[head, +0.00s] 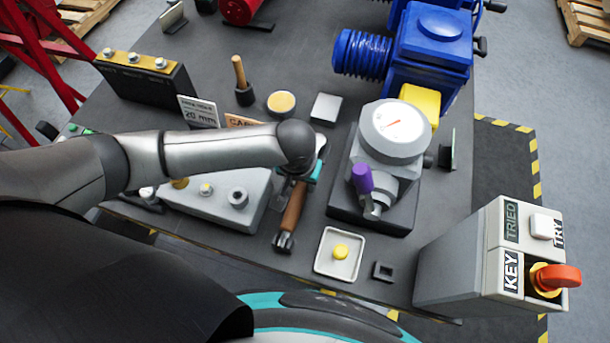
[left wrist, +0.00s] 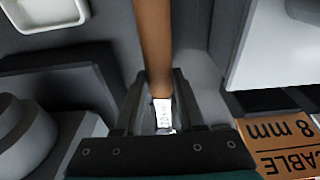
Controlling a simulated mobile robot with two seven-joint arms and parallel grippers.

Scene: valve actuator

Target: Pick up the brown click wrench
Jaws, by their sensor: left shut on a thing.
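The brown click wrench (head: 293,208) lies on or just above the dark table in the head view; its height cannot be told. Its brown handle points toward the near side, with a dark end at the bottom. In the left wrist view the handle (left wrist: 153,45) runs up from between the two fingers, with a small pale label below it. My left gripper (head: 300,174) is above the wrench and shut on it, and its fingers (left wrist: 158,95) stand on both sides of it. The arm hides part of the wrench. My right gripper is not in view.
A gauge on a grey actuator (head: 394,127) with a purple part stands to the right. A grey block (head: 215,200) with knobs is to the left. A white tray (head: 339,253) with a yellow button is nearby. A KEY/TRY box (head: 485,262) stands at the right edge.

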